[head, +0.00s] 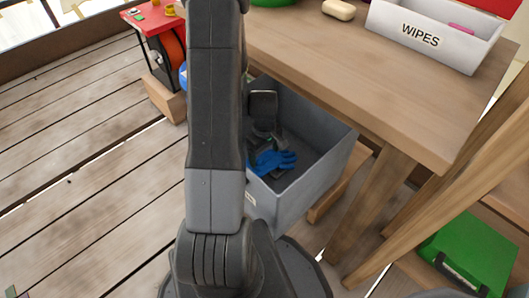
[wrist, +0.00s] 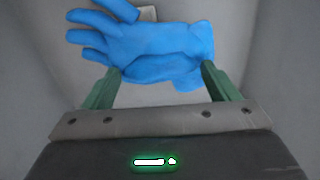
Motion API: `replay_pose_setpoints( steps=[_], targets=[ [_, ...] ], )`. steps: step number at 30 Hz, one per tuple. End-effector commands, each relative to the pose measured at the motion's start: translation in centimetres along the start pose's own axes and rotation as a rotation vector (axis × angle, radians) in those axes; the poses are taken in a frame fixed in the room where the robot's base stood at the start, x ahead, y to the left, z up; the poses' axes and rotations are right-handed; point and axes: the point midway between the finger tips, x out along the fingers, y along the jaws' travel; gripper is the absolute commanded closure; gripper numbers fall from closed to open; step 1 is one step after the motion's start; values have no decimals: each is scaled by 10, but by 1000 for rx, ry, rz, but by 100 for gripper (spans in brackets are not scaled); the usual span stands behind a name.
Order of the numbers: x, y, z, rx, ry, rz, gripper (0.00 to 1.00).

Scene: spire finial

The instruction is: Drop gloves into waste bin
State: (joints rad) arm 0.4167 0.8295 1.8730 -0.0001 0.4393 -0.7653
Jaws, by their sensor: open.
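The blue gloves (head: 275,161) lie inside the grey waste bin (head: 310,185), seen in the head view just below my gripper (head: 268,148). In the wrist view, the blue gloves (wrist: 150,45) lie just beyond the green fingertips of my gripper (wrist: 160,78). The fingers are spread apart, one near each side of the glove's lower part. Whether they touch it is hard to tell. The grey bin wall and floor (wrist: 275,60) surround the gloves. My arm hides the left part of the bin in the head view.
A wooden table (head: 350,75) overhangs the bin, with a white WIPES box (head: 430,40) and a soap bar (head: 339,10) on it. A red stand (head: 160,40) is at upper left. A green case (head: 470,255) lies at lower right.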

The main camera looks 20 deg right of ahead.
Motion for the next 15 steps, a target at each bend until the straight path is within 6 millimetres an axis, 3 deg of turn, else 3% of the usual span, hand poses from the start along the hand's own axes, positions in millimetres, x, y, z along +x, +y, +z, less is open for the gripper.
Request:
replay_pose_setpoints(
  steps=[1, 6, 15],
  targets=[
    [-15, 0, 0, 0, 2, 2, 19],
    [-48, 0, 0, 0, 3, 3, 19],
    [-76, 0, 0, 0, 1, 1, 19]
  ],
)
